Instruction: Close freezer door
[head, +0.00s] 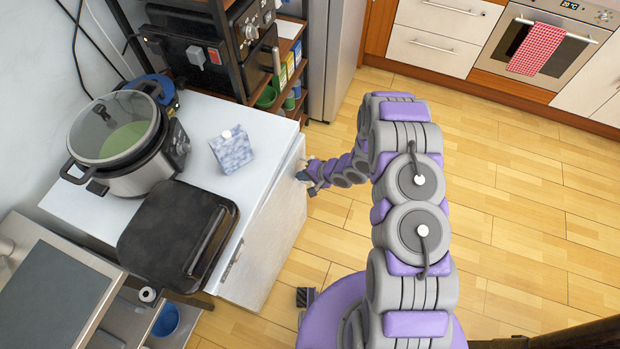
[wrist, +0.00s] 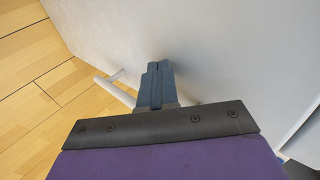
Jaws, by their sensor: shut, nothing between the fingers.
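The freezer is a low white cabinet (head: 205,108) on the left in the head view. Its white door (head: 270,245) faces the open floor, with a slim handle (head: 235,258) near its closer end. In the wrist view, the door surface (wrist: 225,55) fills most of the picture, and the pale handle (wrist: 116,90) shows at the left. My gripper (head: 303,174) is at the door's far end in the head view. In the wrist view, my gripper (wrist: 157,68) is shut and empty, its tips close to the door. I cannot tell whether they touch it, or whether the door is flush.
A multicooker (head: 125,140), a black grill (head: 175,235) and a blue-white packet (head: 232,150) stand on the freezer top. A dark shelf rack (head: 240,60) stands behind. Wooden floor (head: 500,210) is open to the right. An oven (head: 545,45) is at the far right.

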